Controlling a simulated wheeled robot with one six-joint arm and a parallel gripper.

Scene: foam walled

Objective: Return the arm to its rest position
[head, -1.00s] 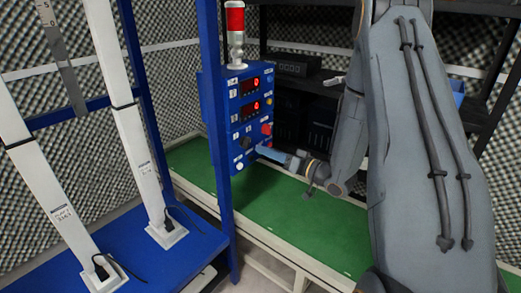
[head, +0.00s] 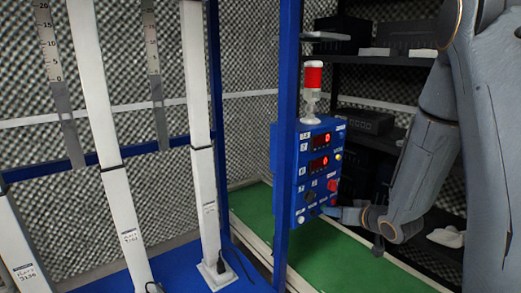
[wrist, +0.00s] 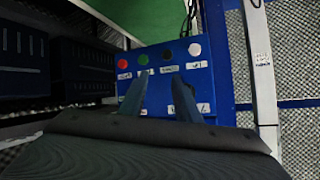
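My gripper (wrist: 158,88) shows in the wrist view as two dark blue fingers with a gap between them and nothing in it. It is in front of the lower part of the blue control box (wrist: 215,80), where red, green, black and white buttons sit in a row past the fingertips. In the head view my gripper (head: 338,212) is beside the lower right of the control box (head: 300,190), below two red-lit displays. My arm comes in from the right. I cannot tell whether the fingertips touch the box.
A red and white signal lamp (head: 313,85) stands on top of the box. A blue post (head: 288,130) is beside it. White uprights (head: 203,170) stand on a blue base at left. A black shelf (head: 375,130) with equipment is behind my arm. A green surface (head: 330,255) lies below.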

